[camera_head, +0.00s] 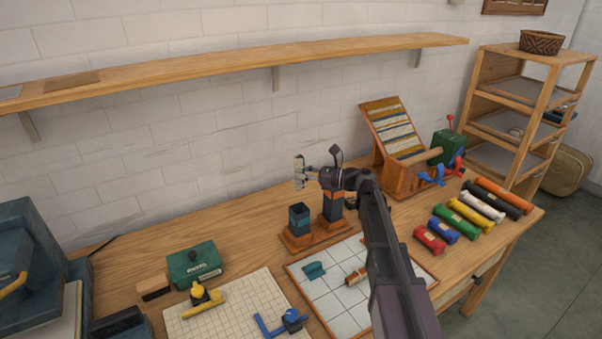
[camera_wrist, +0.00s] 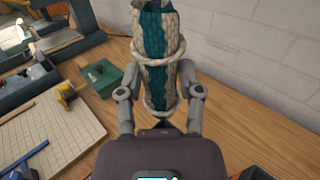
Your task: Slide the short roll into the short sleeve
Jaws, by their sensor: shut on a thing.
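My gripper (camera_head: 303,174) is shut on a cream and teal roll (camera_head: 298,160), held roughly upright above the table. In the wrist view the roll (camera_wrist: 156,50) stands between my two fingers (camera_wrist: 161,92), with pale cord around it. Its top is cut off by the picture edge. The short sleeve (camera_head: 299,218), dark with an open top and a blue-teal band, stands on a wooden base (camera_head: 318,240). The roll is above this sleeve and apart from it. A taller sleeve (camera_head: 333,207) with an orange band stands to its right, partly behind my arm.
A white tiled mat (camera_head: 330,302) lies in front, bearing a teal piece (camera_head: 313,270) and a brown roll (camera_head: 356,276). A green box (camera_head: 194,264) and cutting grid (camera_head: 245,305) are left. Several coloured skeins (camera_head: 470,217) lie right. A slanted wooden rack (camera_head: 395,135) stands behind.

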